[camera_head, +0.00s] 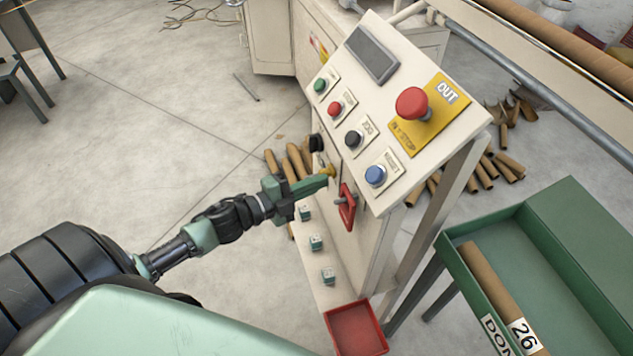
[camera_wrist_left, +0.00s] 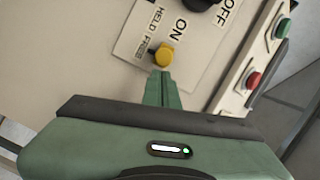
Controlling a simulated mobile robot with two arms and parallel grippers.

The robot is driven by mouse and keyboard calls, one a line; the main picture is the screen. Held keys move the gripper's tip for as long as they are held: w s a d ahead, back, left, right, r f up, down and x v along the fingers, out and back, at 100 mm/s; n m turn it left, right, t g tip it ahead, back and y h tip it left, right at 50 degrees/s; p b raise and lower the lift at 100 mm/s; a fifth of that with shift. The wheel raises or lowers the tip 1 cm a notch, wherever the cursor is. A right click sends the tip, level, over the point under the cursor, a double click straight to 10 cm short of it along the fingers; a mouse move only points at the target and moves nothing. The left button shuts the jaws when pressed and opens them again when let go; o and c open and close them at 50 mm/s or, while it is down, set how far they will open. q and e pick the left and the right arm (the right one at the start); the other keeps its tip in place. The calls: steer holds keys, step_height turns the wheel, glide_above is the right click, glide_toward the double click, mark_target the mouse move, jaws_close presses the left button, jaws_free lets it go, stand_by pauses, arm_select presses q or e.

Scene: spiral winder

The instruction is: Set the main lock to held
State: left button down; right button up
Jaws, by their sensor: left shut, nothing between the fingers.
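The main lock shows as a small yellow knob (camera_wrist_left: 164,54) on a pale label plate in the left wrist view. The words HELD and FREE stand beside it, and ON and OFF stand near a black switch knob (camera_wrist_left: 203,3). In the head view the yellow knob (camera_head: 330,172) pokes out from the cabinet's front, below the sloped panel. My left gripper (camera_head: 322,182) is shut and empty, its fingertips (camera_wrist_left: 160,75) right by the yellow knob. I cannot tell whether they touch it. The black switch knob (camera_head: 316,143) sits just above. My right gripper is not in view.
The sloped panel carries several push buttons and a red stop button (camera_head: 413,104). A red handle (camera_head: 347,206) juts out close to the left gripper. A green bin (camera_head: 555,247) stands right.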

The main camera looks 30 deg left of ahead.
arm_select(q)
steer(key=shift+w, duration=0.1)
steer(key=w+a, duration=0.1)
steer(key=a, duration=0.1)
steer(key=w+a, duration=0.2)
steer(key=shift+w+r+b, duration=0.1)
steer(key=shift+b, duration=0.3)
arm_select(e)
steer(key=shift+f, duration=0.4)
